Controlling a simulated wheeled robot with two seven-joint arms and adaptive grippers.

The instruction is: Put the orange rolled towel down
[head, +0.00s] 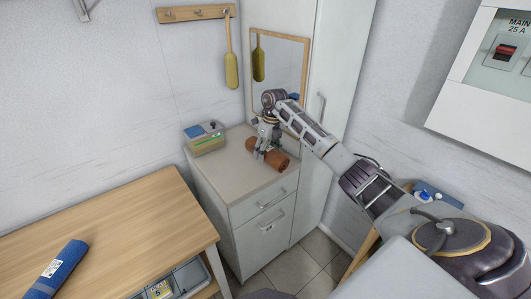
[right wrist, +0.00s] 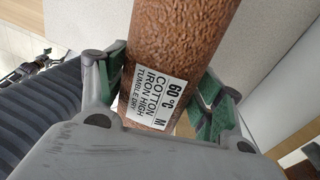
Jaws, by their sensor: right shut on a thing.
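The orange-brown rolled towel (head: 279,160) is at the top of the grey cabinet (head: 237,171), near its back right. I cannot tell for sure whether it touches the cabinet top. In the right wrist view the towel (right wrist: 185,35) runs between the fingers, with a white care label facing the camera. My right gripper (head: 263,152) is shut around the towel from above; its green finger pads show on both sides in the right wrist view (right wrist: 158,100). My left gripper is not in view.
A mirror (head: 278,75) hangs behind. A wooden table (head: 120,225) at the left holds a blue rolled towel (head: 57,269). The cabinet top's front left is bare.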

